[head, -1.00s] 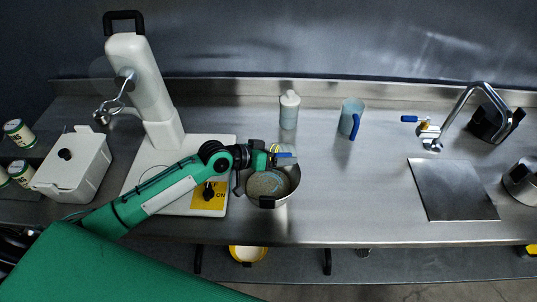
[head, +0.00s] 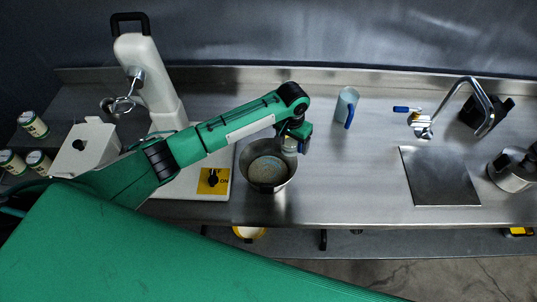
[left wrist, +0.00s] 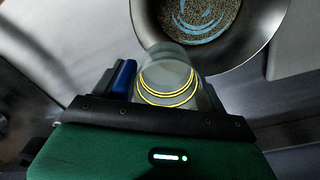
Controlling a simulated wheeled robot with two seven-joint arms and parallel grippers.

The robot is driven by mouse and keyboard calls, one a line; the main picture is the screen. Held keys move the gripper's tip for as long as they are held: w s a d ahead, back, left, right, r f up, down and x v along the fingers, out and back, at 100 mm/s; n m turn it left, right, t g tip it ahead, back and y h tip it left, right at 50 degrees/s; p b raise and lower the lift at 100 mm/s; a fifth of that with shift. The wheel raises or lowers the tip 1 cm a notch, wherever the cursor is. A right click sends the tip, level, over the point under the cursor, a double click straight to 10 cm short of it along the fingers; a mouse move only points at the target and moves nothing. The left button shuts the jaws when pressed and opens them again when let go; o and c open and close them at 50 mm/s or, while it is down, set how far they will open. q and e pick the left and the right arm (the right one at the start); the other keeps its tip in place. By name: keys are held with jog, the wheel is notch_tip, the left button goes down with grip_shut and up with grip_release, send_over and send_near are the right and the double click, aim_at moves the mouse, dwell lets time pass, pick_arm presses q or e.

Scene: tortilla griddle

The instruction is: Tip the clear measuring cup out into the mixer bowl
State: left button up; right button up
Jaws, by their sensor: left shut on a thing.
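My left gripper (head: 293,142) is at the back right rim of the metal mixer bowl (head: 283,178). It is shut on the clear measuring cup (head: 289,147), which shows small and greyish there. The bowl (left wrist: 262,40) lies just beyond the cup and holds a grainy, speckled mass with pale blue streaks. My right gripper is not in view.
The white mixer (head: 148,75) stands left of the bowl, its base partly behind my arm. A blue-handled mug (head: 346,106) stands to the right at the back. The sink cover (head: 440,176) and tap (head: 422,128) are farther right. The counter between is clear.

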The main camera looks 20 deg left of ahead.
pick_arm(q)
jog(key=shift+s+a, duration=0.1)
jog(key=shift+s, duration=0.05)
jog(key=shift+a+r, duration=0.1)
jog(key=shift+r, duration=0.5)
jog(key=shift+r+g+y, duration=0.3)
jog(key=shift+r, duration=0.55)
